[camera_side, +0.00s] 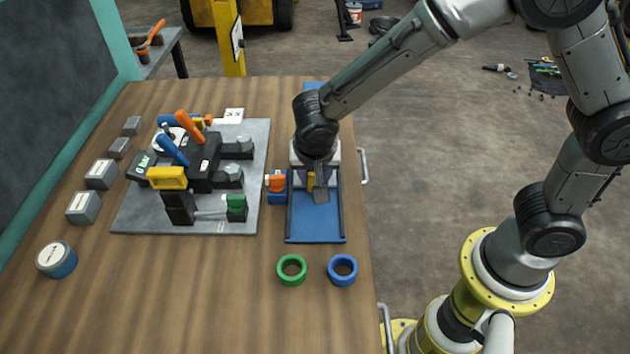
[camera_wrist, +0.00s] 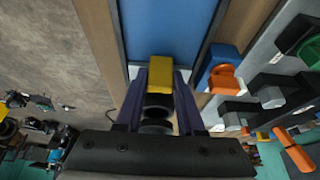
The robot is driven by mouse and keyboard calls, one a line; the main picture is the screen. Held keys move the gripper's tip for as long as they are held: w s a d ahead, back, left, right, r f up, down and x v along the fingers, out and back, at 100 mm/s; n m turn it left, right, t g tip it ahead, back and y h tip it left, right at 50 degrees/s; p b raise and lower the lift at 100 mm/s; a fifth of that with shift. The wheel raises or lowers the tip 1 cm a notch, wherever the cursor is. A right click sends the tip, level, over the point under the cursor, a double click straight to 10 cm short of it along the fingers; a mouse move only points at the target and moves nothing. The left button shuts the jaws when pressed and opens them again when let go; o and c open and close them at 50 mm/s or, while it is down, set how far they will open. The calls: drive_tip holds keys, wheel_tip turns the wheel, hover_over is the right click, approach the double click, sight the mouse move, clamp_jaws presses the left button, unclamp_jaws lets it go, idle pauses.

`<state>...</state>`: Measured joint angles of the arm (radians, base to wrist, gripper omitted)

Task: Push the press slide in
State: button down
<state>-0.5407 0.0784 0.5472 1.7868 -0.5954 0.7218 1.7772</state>
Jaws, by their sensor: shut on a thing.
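A blue channel with dark side rails (camera_side: 316,228) lies along the right edge of the table, and its blue floor also shows in the wrist view (camera_wrist: 165,25). My gripper (camera_side: 314,180) points down over the channel's far half. In the wrist view its two purple fingers (camera_wrist: 160,84) are shut on a yellow block (camera_wrist: 160,68), which sits at the near end of the blue floor in that view. The block shows partly in the side view (camera_side: 311,181). I take it for the press slide's grip; its base is hidden behind the fingers.
To the left, a grey plate (camera_side: 130,218) carries black blocks with orange and blue levers and a yellow handle (camera_side: 167,178). An orange part on a blue block (camera_side: 276,184) stands close beside the channel. Green (camera_side: 291,270) and blue rings (camera_side: 342,270) lie in front.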

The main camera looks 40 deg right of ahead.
drive_tip(key=c, duration=0.5)
unclamp_jaws()
drive_tip(key=v, duration=1.4)
drive_tip(key=shift+w+d, duration=0.1)
drive_tip(key=shift+d, duration=0.05)
